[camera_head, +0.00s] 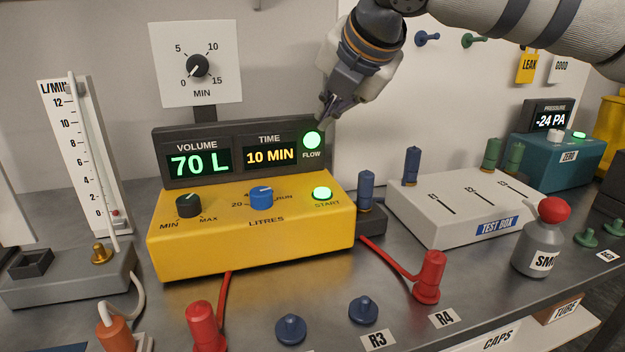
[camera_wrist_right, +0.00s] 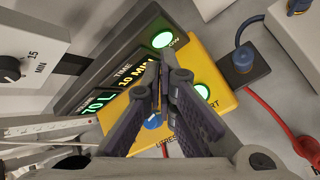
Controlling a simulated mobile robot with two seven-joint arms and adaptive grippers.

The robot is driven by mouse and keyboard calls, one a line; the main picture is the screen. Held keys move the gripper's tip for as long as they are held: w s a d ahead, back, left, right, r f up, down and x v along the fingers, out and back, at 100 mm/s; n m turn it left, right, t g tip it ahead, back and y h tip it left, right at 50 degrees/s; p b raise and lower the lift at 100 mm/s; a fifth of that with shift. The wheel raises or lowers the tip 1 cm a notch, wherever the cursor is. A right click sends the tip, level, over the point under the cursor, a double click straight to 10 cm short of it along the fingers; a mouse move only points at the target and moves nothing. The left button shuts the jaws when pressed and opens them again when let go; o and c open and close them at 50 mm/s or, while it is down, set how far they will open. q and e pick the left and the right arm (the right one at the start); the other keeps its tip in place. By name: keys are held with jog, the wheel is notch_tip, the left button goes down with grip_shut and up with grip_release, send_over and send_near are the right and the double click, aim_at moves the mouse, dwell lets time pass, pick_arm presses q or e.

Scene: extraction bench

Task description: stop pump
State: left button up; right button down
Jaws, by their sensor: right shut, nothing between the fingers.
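The yellow pump (camera_head: 250,235) stands on the bench with a dark display panel behind its top. The displays read VOLUME 70 L and TIME 10 MIN. The green FLOW light (camera_head: 312,140) is lit, and the green START button (camera_head: 322,194) is lit. A blue LITRES knob (camera_head: 262,197) and a dark MIN-MAX knob (camera_head: 188,205) sit on the pump top. My right gripper (camera_head: 326,118) is shut and empty, close to the FLOW light in the head view and above the START button. In the right wrist view its fingers (camera_wrist_right: 172,78) partly cover the pump top. My left gripper is not in view.
A white test box (camera_head: 450,225) stands right of the pump, with a blue-topped connector (camera_head: 366,190) between. A smoke bottle (camera_head: 540,245) with a red cap is further right. Red hoses run to red fittings (camera_head: 430,278) in front. A flow meter (camera_head: 85,150) stands left.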

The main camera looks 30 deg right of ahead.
aim_at(327, 190)
jog(key=shift+s+f, duration=0.2)
jog(key=shift+f, duration=4.15)
jog(key=shift+f, duration=0.45)
jog(key=shift+f, duration=0.4)
jog(key=shift+r, duration=0.85)
